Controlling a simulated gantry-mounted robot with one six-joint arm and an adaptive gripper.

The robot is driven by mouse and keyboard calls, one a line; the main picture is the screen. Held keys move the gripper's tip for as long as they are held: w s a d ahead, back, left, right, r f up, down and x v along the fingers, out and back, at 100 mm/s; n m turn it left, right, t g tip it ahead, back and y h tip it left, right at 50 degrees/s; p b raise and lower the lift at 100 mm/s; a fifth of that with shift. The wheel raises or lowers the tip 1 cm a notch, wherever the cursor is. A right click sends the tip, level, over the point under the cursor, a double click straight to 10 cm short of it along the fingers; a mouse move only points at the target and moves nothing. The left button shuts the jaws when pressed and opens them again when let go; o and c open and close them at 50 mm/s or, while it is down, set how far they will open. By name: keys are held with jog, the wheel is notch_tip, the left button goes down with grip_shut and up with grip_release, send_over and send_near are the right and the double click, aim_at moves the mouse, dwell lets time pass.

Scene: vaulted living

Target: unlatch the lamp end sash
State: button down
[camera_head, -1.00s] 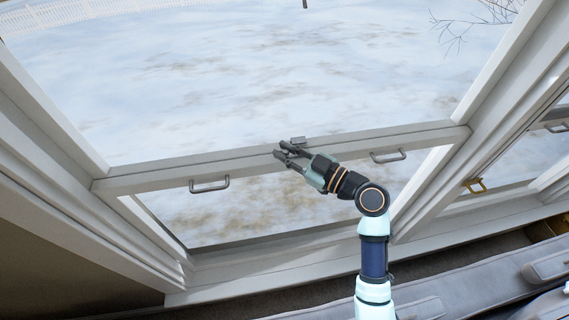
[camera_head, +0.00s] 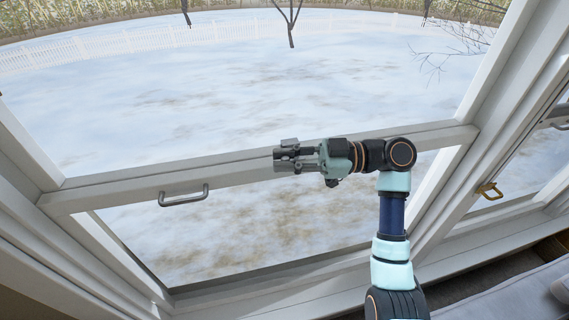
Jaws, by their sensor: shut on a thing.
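The sash (camera_head: 120,185) is a pale grey window frame whose rail crosses the middle of the view, tilted slightly up to the right. A small grey latch (camera_head: 289,142) sits on top of the rail near its middle. My gripper (camera_head: 282,159) reaches in from the right, its fingers pointing left along the rail. Its fingertips are shut on the latch and hide part of it. A grey bar handle (camera_head: 184,198) is on the rail to the left of my gripper.
A second window at the right has a brass handle (camera_head: 489,191) low down. Pale cushioned seating (camera_head: 490,295) lies at the lower right. Window frame posts stand on both sides. Snowy ground and a white fence show through the glass.

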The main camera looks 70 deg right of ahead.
dwell(0.4)
jog(key=c, duration=1.1)
grip_release()
jog(key=v, duration=1.2)
